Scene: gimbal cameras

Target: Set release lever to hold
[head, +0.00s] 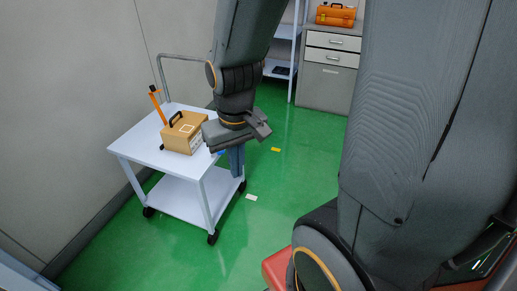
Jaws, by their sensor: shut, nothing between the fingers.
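A tan box (184,134) with a black carrying handle and a pale label stands on the white cart (140,148). An orange bar (158,106) with a dark end stands up behind the box and tilts to the left. It looks like the release lever, but its lower end is hidden and any hold marking is too small to read. My gripper (237,142) hangs to the right of the box, in front of the cart's right side. It appears shut and empty, apart from the bar. The fingertips are hard to make out.
The cart has a lower shelf, casters and a grey push rail (184,57) at the back. A grey drawer cabinet (328,75) with an orange toolbox (335,15) stands at the back. A wall is close on the left. The green floor (290,160) is mostly clear.

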